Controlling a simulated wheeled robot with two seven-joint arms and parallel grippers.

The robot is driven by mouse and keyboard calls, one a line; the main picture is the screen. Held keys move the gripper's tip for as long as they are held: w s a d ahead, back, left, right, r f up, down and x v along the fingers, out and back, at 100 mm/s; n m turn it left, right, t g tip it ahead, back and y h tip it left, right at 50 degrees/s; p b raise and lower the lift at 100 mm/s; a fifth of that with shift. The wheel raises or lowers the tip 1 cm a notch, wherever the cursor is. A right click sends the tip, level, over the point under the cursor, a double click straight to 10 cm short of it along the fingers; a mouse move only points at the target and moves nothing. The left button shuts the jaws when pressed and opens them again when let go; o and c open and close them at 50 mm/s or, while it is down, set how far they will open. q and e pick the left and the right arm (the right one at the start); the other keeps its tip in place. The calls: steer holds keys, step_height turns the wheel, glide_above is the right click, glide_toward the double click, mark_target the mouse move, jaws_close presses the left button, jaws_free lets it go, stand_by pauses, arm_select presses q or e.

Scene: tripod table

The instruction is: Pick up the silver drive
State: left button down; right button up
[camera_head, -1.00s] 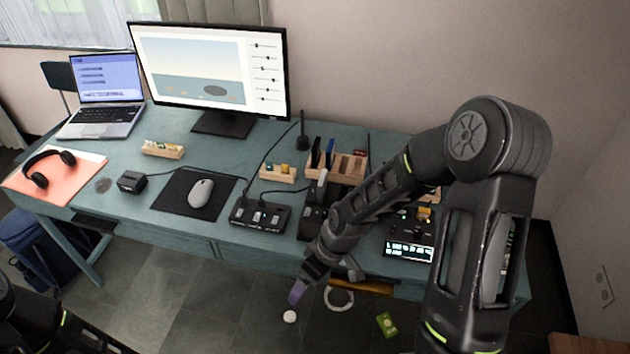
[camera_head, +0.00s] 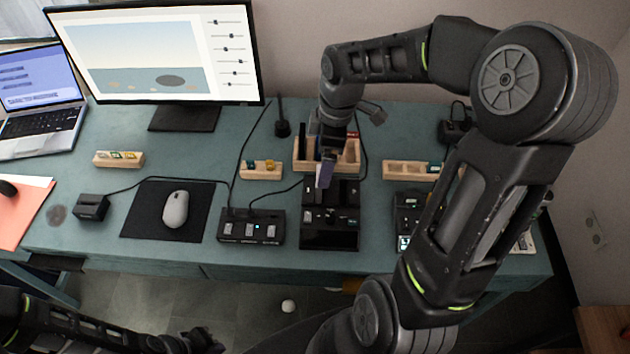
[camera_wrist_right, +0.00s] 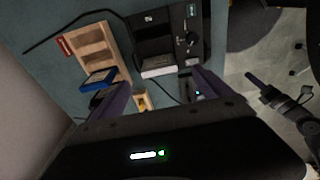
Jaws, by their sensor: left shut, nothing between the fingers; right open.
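The silver drive (camera_wrist_right: 158,66) shows in the right wrist view as a pale slab at the end of a black dock (camera_wrist_right: 165,30). My right gripper (camera_wrist_right: 163,92) is open, with its purple fingers on either side of the drive's line and the drive just beyond the fingertips. I see no contact. In the head view the right gripper (camera_head: 325,172) is over the back of the dock (camera_head: 330,235), and the arm and fingers hide the drive there. My left gripper (camera_head: 205,343) is shut and empty at the bottom edge, low in front of the desk.
A wooden rack (camera_head: 347,155) stands right behind the dock; a blue drive (camera_wrist_right: 98,78) in it is near one finger. A switch box (camera_head: 252,226) with cables is left of the dock. A mouse (camera_head: 175,210) lies on a black mat. A monitor (camera_head: 155,55) stands behind.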

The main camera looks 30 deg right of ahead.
steer(key=shift+w+a+f, duration=0.1)
steer(key=shift+f, duration=0.6)
steer(key=shift+w+a+f, duration=0.1)
steer(key=shift+f, duration=0.55)
steer(key=shift+w+a+f+p, duration=0.15)
steer(key=shift+f+p, duration=0.2)
steer(key=shift+f, duration=0.95)
steer(key=shift+w+a+f+p, duration=0.15)
steer(key=shift+f+p, duration=0.2)
steer(key=shift+f, duration=0.95)
steer(key=shift+d, duration=0.1)
steer(key=c, duration=1.8)
steer(key=shift+o, duration=0.2)
steer(key=shift+r, duration=0.15)
step_height(320, 180, up, 10)
steer(key=shift+f+b, duration=0.1)
steer(key=shift+b, duration=0.45)
